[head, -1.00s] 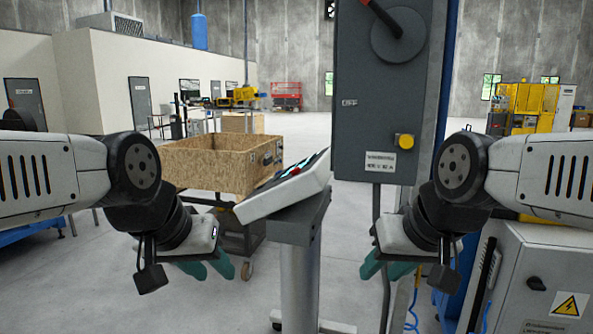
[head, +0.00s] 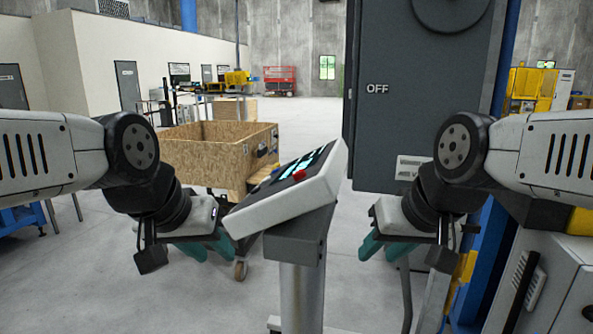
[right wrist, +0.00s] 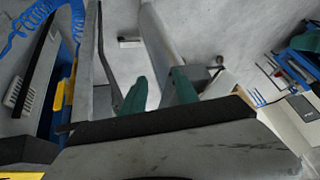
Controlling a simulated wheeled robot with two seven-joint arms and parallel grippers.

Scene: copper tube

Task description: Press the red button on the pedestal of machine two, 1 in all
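The pedestal has a tilted white control panel (head: 268,207) on a grey post (head: 301,298), in the middle of the head view. A small red button (head: 299,175) stands on the panel's dark upper face, beside lit cyan screen areas. My left gripper (head: 207,249) is open and empty, left of the post and below the panel. My right gripper (head: 385,249) is open and empty, right of the post and apart from it. Its teal fingers show with a gap between them in the right wrist view (right wrist: 158,85). Neither gripper touches the panel.
A tall grey cabinet marked OFF (head: 420,110) stands behind the panel at the right. A wooden crate (head: 205,158) on a wheeled cart is behind at the left. A light grey box cabinet (head: 560,275) stands at the lower right. Open floor (head: 325,120) lies farther back.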

